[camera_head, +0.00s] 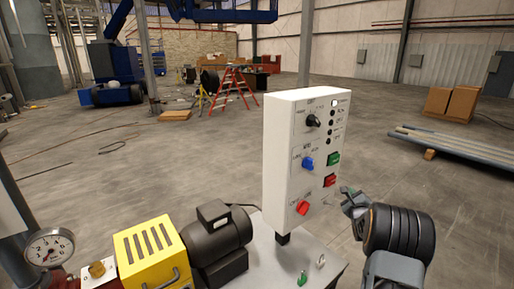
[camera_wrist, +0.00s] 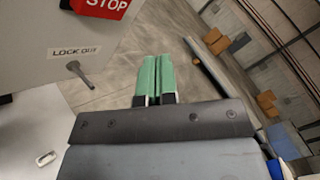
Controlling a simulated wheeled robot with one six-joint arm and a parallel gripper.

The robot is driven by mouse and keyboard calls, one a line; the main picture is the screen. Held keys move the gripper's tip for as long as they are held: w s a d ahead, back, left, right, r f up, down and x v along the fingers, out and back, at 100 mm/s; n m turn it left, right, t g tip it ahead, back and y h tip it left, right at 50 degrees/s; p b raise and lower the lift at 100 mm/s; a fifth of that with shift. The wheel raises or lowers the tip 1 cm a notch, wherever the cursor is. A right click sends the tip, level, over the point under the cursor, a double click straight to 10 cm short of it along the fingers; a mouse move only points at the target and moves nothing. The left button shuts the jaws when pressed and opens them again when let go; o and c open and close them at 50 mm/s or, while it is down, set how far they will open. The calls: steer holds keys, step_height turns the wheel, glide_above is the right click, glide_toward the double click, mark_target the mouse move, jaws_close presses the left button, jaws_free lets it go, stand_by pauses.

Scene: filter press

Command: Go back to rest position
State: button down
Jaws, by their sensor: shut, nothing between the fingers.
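My gripper (camera_head: 347,196) is at the right of the white control box in the head view, close to its lower right edge. In the wrist view its two green fingers (camera_wrist: 154,76) lie side by side, shut, with nothing between them. The white control box (camera_head: 284,196) stands upright and carries a black knob, blue and red switches, and green and red buttons. In the wrist view a red STOP button (camera_wrist: 104,7) and a LOCK OUT label (camera_wrist: 75,52) with a metal peg below it show at the upper left. The fingertips look apart from these.
A yellow guard (camera_head: 148,255), a dark motor (camera_head: 217,232) and a pressure gauge (camera_head: 50,247) are at the lower left. A grey base (camera_head: 262,272) lies under the box. Pipes (camera_head: 468,148) and cardboard boxes (camera_head: 450,102) are farther right. Open floor lies behind the box.

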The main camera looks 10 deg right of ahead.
steer(key=s+a+f+n+g+y, duration=0.1)
steer(key=s+a+f+n+g, duration=0.2)
steer(key=s+f+n+g, duration=0.7)
steer(key=s+a+r+n+g+y, duration=0.1)
steer(key=s+a+r+n, duration=0.3)
steer(key=a, duration=0.5)
steer(key=s+a+r+n+g+y, duration=0.1)
steer(key=s+a+r+n, duration=0.3)
steer(key=s+a+n, duration=0.5)
steer(key=s+a+r+n+g+y, duration=0.2)
steer(key=s+a+r+n, duration=0.2)
steer(key=s+a+n, duration=0.3)
steer(key=s+a, duration=0.2)
steer(key=a, duration=0.2)
steer(key=shift+r+y, duration=0.2)
steer(key=shift+y, duration=0.2)
